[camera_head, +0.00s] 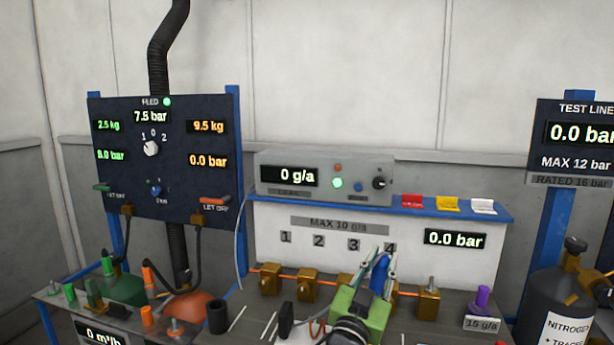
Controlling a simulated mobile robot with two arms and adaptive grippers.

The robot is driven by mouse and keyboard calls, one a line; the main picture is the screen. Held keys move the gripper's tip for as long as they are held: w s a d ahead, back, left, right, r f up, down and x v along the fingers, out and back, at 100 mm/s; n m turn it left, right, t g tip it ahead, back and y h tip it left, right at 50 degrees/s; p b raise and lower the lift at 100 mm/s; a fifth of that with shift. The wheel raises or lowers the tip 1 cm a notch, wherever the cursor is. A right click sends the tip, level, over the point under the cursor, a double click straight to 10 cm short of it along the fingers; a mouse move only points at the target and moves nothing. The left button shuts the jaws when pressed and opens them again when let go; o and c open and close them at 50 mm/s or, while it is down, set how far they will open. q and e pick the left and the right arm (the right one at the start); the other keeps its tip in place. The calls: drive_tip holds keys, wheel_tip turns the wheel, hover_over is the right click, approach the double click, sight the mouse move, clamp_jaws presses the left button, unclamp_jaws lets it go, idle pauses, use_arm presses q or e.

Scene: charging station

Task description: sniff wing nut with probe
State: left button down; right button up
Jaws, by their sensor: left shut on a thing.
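My left gripper (378,268) is at the lower middle, in front of the white panel near the number 4. It is shut on a blue probe (381,275), which stands roughly upright between its fingers. The probe's tip is too small to make out. Several brass fittings (270,279) sit in a row along an orange line below the panel. One brass fitting (428,302) stands just right of my left gripper, with a grey stem on top. I cannot tell which part is the wing nut. My gripper partly hides the middle of the row. My right gripper is not in view.
A grey meter box (325,172) reads 0 g/a, above the white panel (290,255). A dark filling panel (166,180) stands left. A purple-topped piece (482,300) and a nitrogen cylinder (565,300) are right. A black cup (217,317) stands front left.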

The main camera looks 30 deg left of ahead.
use_arm(q)
drive_tip(key=r+p, duration=0.1)
drive_tip(key=s+d+r+p, duration=0.1)
drive_tip(key=s+r+p, duration=0.1)
drive_tip(key=r, duration=0.1)
drive_tip(key=shift+s+d, duration=0.25)
drive_tip(key=shift+d, duration=0.1)
drive_tip(key=shift+f, duration=0.1)
